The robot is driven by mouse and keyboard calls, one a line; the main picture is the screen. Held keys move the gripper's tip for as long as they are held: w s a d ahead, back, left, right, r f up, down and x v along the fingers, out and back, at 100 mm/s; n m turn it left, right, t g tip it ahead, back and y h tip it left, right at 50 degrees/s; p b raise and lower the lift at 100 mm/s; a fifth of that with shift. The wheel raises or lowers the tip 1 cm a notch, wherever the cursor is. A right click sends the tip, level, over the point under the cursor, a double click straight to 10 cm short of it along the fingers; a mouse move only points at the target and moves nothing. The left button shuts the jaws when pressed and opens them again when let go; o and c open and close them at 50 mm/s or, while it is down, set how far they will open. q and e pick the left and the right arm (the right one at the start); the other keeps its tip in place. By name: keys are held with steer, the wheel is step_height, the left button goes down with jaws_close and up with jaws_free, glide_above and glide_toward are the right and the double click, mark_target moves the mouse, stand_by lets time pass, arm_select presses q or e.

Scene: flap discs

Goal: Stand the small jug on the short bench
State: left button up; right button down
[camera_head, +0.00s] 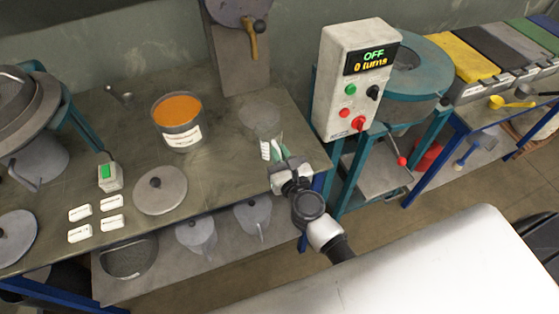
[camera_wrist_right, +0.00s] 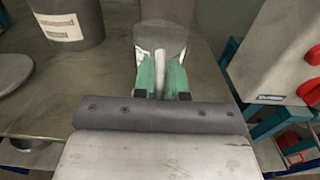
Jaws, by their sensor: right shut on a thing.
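The small jug (camera_head: 259,117) is see-through with white marks on its side. It is at the right end of the workbench (camera_head: 222,160) on the left, upright or nearly so; I cannot tell whether it touches the top. My right gripper (camera_head: 282,160), with green fingers, is shut on the jug's pale handle. The wrist view shows the jug (camera_wrist_right: 160,35) beyond the closed fingers (camera_wrist_right: 161,75). Another bench (camera_head: 478,116) with blue legs is at the right; I cannot tell which bench is the short one. My left gripper is not in view.
A tin with orange contents (camera_head: 177,120), a round lid (camera_head: 160,190) and white labelled tags (camera_head: 110,222) are on the left bench. A control box (camera_head: 352,80) and teal-framed machine (camera_head: 420,70) stand between the benches. Coloured bins (camera_head: 470,60) line the right bench's back.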

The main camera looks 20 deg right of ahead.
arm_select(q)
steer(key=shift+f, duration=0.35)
arm_select(e)
steer(key=shift+f, duration=0.35)
steer(key=shift+f, duration=0.1)
steer(key=c, duration=1.6)
jaws_free()
steer(key=shift+f, duration=0.15)
steer(key=o, duration=0.4)
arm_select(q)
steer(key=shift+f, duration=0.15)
arm_select(e)
steer(key=shift+o, duration=0.2)
